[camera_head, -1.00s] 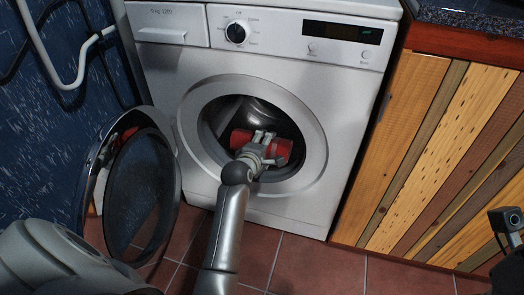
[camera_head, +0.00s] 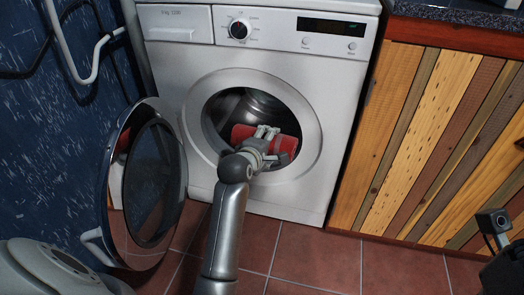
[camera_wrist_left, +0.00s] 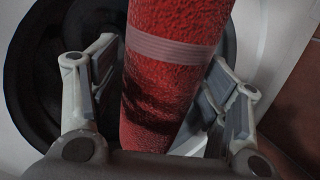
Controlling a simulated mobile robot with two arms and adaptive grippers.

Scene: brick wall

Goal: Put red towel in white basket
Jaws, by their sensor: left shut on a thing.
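The red towel (camera_head: 246,132) is a roll lying in the drum opening of the white washing machine. In the left wrist view the towel (camera_wrist_left: 170,95) stands between both fingers, with a paler band across it. My left gripper (camera_head: 268,132) reaches into the opening and is shut on the towel, hiding part of it. I see no white basket in these frames. My right gripper cannot be made out.
The washing machine (camera_head: 340,100) has its round door (camera_head: 150,185) swung open to the left. A slatted wooden cabinet (camera_head: 430,140) stands on the right. A dark device (camera_head: 497,225) is at the right edge. The tiled floor (camera_head: 320,255) in front is clear.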

